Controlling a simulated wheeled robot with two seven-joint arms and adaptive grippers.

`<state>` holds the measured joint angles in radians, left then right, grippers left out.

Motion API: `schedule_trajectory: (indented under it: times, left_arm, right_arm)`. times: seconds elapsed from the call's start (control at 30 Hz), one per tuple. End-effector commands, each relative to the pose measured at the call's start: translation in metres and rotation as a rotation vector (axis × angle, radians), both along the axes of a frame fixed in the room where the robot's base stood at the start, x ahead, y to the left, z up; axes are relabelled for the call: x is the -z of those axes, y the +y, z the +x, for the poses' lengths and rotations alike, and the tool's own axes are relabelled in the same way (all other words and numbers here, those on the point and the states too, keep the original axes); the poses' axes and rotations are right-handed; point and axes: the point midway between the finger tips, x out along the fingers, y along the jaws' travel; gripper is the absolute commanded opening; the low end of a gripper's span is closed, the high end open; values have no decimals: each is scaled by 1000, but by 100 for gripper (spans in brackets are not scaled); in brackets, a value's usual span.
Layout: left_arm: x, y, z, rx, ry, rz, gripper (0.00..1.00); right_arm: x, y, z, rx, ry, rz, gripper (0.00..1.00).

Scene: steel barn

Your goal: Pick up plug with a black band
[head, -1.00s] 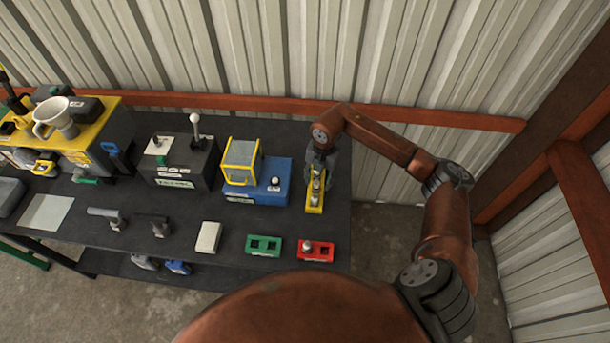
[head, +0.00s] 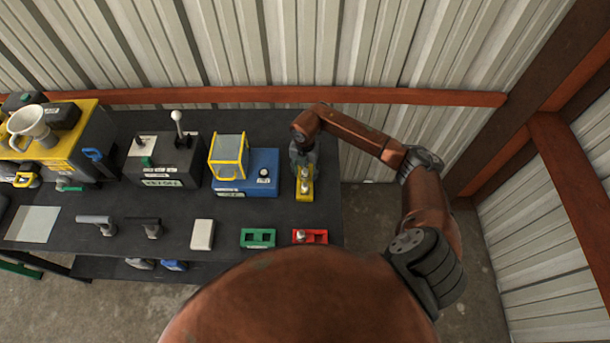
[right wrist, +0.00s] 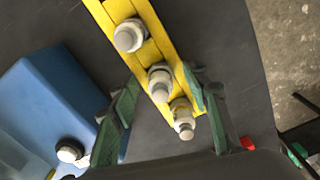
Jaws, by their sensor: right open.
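A yellow rack (head: 306,195) stands near the right end of the dark table with pale plugs in a row. In the right wrist view, the rack (right wrist: 146,62) holds three upright plugs: the far one (right wrist: 129,36), the middle one (right wrist: 159,84) and the near one (right wrist: 184,122). Darker rings show around their lower parts; I cannot tell for certain which has the black band. My right gripper (head: 303,158) is open above the rack; its green fingers (right wrist: 161,80) straddle the rack around the middle plug, not closed on any. My left gripper is not seen.
A blue box (head: 262,177) with a yellow-framed cover stands just left of the rack. A green block (head: 258,238) and a red block (head: 317,237) lie toward the front edge. The corrugated wall with a red rail (head: 400,97) is behind.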

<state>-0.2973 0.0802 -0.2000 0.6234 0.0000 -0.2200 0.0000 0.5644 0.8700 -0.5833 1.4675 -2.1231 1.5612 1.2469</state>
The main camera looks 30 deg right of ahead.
Motion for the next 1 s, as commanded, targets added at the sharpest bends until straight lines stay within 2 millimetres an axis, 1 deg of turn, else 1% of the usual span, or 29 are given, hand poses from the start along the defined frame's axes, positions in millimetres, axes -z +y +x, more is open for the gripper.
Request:
schedule_trajectory:
  times: [0.03,0.07,0.17,0.27,0.5,0.77,1.0]
  left_arm:
    - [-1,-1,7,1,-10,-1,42]
    - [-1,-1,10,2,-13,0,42]
    - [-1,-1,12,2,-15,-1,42]
    - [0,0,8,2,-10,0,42]
    - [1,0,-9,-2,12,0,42]
    - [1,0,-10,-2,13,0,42]
    - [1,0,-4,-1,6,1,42]
  right_arm:
    - [0,0,0,0,0,0,43]
    - [0,0,0,0,0,0,43]
    - [0,-1,0,1,0,0,42]
    - [0,-1,0,1,0,0,35]
    - [0,-1,0,2,0,0,18]
    - [0,-1,-1,2,0,0,0]
    - [-1,-1,0,2,0,0,0]
